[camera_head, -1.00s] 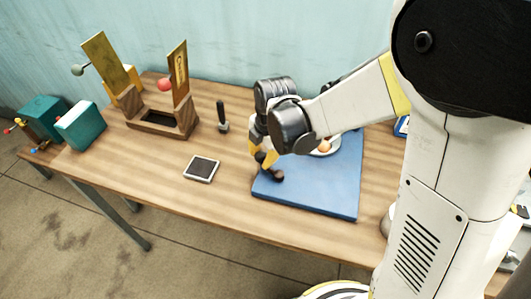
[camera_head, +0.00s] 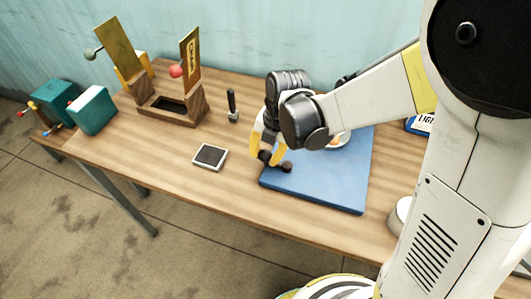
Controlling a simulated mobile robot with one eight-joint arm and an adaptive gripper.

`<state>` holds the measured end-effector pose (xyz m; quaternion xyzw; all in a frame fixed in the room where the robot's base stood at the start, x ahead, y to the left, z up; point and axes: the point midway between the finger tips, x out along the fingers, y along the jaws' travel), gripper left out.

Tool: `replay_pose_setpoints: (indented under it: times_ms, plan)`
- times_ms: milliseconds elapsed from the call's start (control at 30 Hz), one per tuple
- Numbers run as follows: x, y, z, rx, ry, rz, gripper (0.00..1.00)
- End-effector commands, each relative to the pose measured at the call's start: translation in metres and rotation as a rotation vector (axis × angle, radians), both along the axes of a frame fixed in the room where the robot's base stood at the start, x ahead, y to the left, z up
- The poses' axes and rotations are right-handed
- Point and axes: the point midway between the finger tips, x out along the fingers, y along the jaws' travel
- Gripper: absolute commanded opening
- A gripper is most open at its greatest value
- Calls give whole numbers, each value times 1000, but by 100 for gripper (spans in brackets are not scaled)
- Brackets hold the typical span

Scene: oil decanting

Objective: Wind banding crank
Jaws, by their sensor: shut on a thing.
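My gripper (camera_head: 274,160) has yellow fingers with black tips. It points down at the left part of the blue board (camera_head: 320,193) and is shut on a small dark part there. This may be the banding crank's handle, but its shape is too small and too covered to tell. The rest of the crank cannot be made out. My wrist and forearm hide the back of the board. A white round thing (camera_head: 343,143) with an orange spot shows only in part behind my arm.
A wooden stand (camera_head: 170,116) with upright yellow panels is at the back left. A dark-handled tool (camera_head: 232,106) and a flat dark-faced tile (camera_head: 210,156) lie left of the board. Teal boxes (camera_head: 91,110) stand at the far left. The front left tabletop is clear.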

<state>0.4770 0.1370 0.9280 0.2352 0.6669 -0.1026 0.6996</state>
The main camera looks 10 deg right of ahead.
Motion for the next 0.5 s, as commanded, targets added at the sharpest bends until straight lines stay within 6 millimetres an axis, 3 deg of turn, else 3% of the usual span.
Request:
replay_pose_setpoints:
  times_ms: [333, 367, 400, 500]
  plan:
    - [-1, 0, 0, 1, 2, 1, 0]
    - [-1, 0, 0, 0, 2, 1, 41]
    - [-1, 0, 0, 0, 2, 1, 53]
    - [-1, 0, 0, 1, 2, 1, 56]
